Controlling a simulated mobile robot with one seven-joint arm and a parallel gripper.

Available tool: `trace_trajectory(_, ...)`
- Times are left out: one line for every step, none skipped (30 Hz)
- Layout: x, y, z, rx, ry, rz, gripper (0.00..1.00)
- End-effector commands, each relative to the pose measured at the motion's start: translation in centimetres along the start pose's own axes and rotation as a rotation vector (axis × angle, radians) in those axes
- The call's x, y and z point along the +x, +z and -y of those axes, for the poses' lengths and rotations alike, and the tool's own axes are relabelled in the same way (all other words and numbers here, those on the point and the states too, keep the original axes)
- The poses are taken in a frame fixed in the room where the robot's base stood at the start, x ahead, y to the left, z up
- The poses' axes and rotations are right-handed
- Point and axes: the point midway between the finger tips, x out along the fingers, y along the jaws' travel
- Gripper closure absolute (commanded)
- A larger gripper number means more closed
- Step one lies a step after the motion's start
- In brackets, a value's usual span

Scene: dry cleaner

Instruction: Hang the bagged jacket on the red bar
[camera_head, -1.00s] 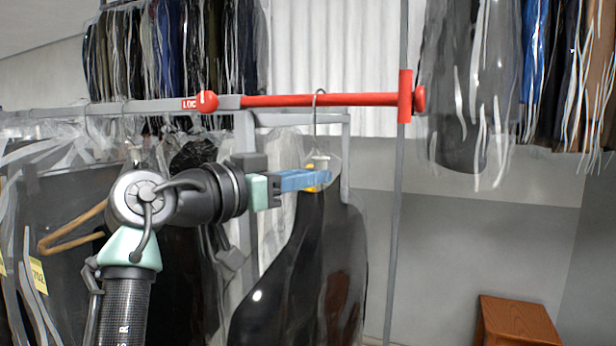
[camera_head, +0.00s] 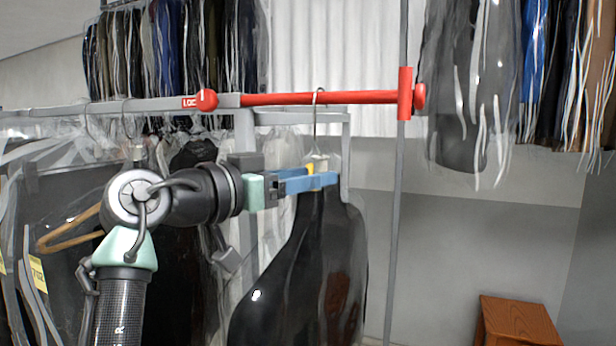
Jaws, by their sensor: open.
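The red bar (camera_head: 350,98) runs across the upper middle, from a red knob on the grey rail to a red sleeve on a thin upright post. The bagged jacket (camera_head: 310,270) is dark under clear plastic and hangs below the bar. Its wire hanger hook (camera_head: 317,100) shows at the bar and appears to loop over it. My gripper (camera_head: 325,180) is open, with its blue fingers apart at the jacket's neck, just below the hook. Whether the fingers touch the neck I cannot tell.
Several bagged garments (camera_head: 90,200) hang from the grey rail (camera_head: 130,106) at left, close to my arm. More bagged clothes (camera_head: 470,90) hang at upper right. A wooden stool (camera_head: 515,320) stands at lower right.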

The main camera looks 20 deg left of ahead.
Motion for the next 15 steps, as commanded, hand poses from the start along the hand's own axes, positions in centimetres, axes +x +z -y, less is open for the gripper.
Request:
trace_trajectory(-0.7, 0.2, 0.1, 0.002, -0.002, -0.004, 0.41)
trace_trajectory(-1.1, 0.3, 0.1, 0.003, -0.002, -0.004, 0.41)
trace_trajectory(-1.8, 0.4, 0.1, 0.004, -0.003, -0.005, 0.41)
trace_trajectory(-2.4, 0.5, 0.1, 0.004, -0.004, -0.005, 0.41)
trace_trajectory(-3.1, 0.4, 0.1, 0.005, -0.004, -0.006, 0.41)
trace_trajectory(-4.0, 0.5, 0.1, 0.005, -0.003, -0.007, 0.41)
trace_trajectory(-4.7, 0.5, 0.1, 0.006, -0.004, -0.007, 0.41)
trace_trajectory(-5.4, 0.5, 0.0, 0.006, -0.004, -0.007, 0.41)
trace_trajectory(-6.4, 0.4, 0.1, 0.006, -0.005, -0.008, 0.41)
trace_trajectory(-7.0, 0.4, 0.1, 0.006, -0.004, -0.007, 0.41)
trace_trajectory(-7.7, 0.4, 0.0, 0.006, -0.004, -0.007, 0.41)
trace_trajectory(-8.5, 0.3, 0.0, 0.005, -0.004, -0.008, 0.41)
trace_trajectory(-9.1, 0.2, 0.0, 0.006, -0.004, -0.008, 0.41)
trace_trajectory(-9.6, 0.2, 0.0, 0.006, -0.003, -0.007, 0.41)
trace_trajectory(-10.2, 0.2, 0.0, 0.006, -0.004, -0.007, 0.41)
